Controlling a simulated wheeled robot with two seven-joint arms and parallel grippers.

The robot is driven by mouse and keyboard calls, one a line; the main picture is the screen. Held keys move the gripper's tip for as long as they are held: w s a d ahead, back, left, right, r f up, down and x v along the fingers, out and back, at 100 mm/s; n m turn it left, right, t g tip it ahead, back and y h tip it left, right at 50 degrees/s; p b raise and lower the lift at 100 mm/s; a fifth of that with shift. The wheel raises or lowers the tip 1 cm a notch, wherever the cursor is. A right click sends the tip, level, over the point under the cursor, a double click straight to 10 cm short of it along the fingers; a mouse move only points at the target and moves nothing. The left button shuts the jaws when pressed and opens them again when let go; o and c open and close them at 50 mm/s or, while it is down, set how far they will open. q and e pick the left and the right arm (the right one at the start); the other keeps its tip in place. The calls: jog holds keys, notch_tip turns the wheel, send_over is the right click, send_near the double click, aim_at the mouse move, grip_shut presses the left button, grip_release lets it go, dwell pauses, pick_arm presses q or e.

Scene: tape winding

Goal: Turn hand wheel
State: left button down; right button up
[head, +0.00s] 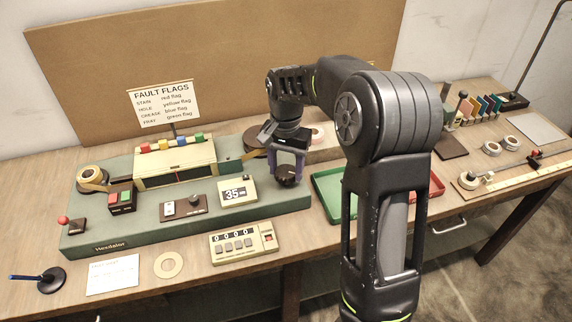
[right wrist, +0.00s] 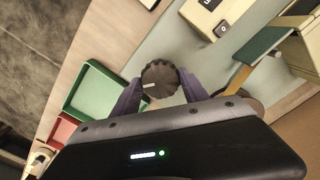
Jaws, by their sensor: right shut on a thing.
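The hand wheel (right wrist: 159,79) is a dark, ridged round knob with a pale line on its face. In the head view the hand wheel (head: 289,179) sits at the right end of the green machine bed (head: 225,207). My right gripper (head: 287,164) reaches down onto it from above. In the right wrist view the purple fingers of my right gripper (right wrist: 160,89) stand on either side of the wheel, shut on it. The wheel's far side is partly hidden by the fingers. My left gripper is not in view.
A display reading 35 (head: 237,193) stands just left of the wheel. A counter box (head: 243,241) lies in front. A green tray (head: 326,205) and a red tray (head: 436,183) are to the right, partly behind my arm. A flag sign (head: 163,104) stands behind.

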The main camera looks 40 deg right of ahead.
aim_at(286, 171)
jog(key=shift+m+p, duration=0.7)
jog(key=shift+m, duration=0.9)
jog(key=o, duration=1.4)
jog(key=shift+r+b, duration=0.35)
jog(key=shift+r, duration=3.55)
